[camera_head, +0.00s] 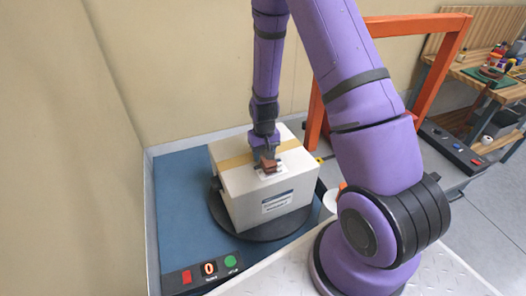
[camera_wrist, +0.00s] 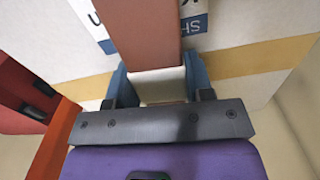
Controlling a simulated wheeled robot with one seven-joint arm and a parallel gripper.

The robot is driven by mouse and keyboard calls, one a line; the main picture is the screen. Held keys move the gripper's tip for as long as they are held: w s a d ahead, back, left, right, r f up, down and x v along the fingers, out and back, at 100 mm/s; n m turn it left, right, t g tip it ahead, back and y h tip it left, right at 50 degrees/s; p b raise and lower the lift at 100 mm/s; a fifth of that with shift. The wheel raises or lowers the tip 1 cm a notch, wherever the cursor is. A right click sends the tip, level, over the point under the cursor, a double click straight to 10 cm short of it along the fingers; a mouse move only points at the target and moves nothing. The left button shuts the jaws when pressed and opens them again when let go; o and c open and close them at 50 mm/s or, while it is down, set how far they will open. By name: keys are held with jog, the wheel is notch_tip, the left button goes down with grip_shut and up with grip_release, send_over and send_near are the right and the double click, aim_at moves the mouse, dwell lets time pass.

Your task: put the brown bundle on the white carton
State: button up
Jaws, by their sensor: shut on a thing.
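My gripper (camera_head: 266,155) points down over the top of the white carton (camera_head: 240,192). It is shut on the brown bundle (camera_head: 270,163), a small reddish-brown block. In the wrist view the two blue-grey fingers of my gripper (camera_wrist: 157,68) stand on either side of the bundle (camera_wrist: 145,30). The white carton (camera_wrist: 235,35), with its tan tape strip and a blue-and-white label, lies behind the bundle there. The bundle is over the label area of the carton's top. I cannot tell whether it touches the carton.
The carton stands on a black round turntable (camera_head: 222,220) on a blue surface (camera_head: 175,190). A control panel (camera_head: 207,270) with red and green buttons is at the front. An orange frame (camera_head: 440,70) and a wooden workbench (camera_head: 475,75) stand at the right. A beige wall is behind.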

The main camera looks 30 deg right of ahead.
jog(key=o, duration=1)
jog(key=shift+o, duration=0.2)
notch_tip(320, 180, up, 12)
notch_tip(320, 180, up, 10)
jog(key=t, duration=0.1)
send_over(264, 151)
jog(key=s+a, duration=0.2)
jog(key=s+a+r+n+t, duration=0.1)
jog(key=s+r+t, duration=0.1)
jog(key=s+r, duration=0.8)
jog(key=s+a+r+n+t, duration=0.1)
jog(key=s+a+r+t, duration=0.1)
jog(key=s+r, duration=0.8)
jog(key=shift+s+a+r, duration=0.2)
jog(key=shift+s+a, duration=0.1)
jog(key=shift+s, duration=0.7)
